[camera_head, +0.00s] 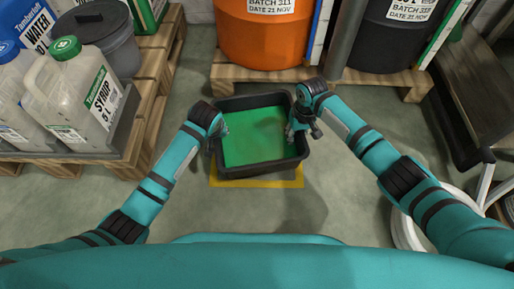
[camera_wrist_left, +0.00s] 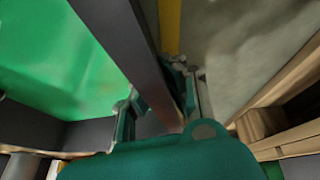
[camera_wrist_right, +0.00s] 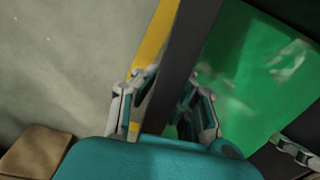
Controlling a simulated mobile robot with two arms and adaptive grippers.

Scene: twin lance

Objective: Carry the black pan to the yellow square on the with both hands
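The black pan (camera_head: 262,170), a rectangular tub with green liquid (camera_head: 255,135) inside, is in the middle of the head view. It hides most of the yellow square (camera_head: 257,183) on the floor; a yellow strip shows along its near edge. I cannot tell whether the pan touches the floor. My left gripper (camera_head: 215,136) is at the pan's left wall, with the wall between its fingers in the left wrist view (camera_wrist_left: 160,92). My right gripper (camera_head: 301,126) is at the right wall, also between its fingers in the right wrist view (camera_wrist_right: 168,88). Both look closed on the wall.
Behind the pan, a pallet (camera_head: 230,80) carries an orange drum (camera_head: 262,35) and a dark drum (camera_head: 385,40). At left, another pallet (camera_head: 150,125) holds jugs (camera_head: 85,90). A white ring-shaped object (camera_head: 405,232) lies at right. The floor in front is clear.

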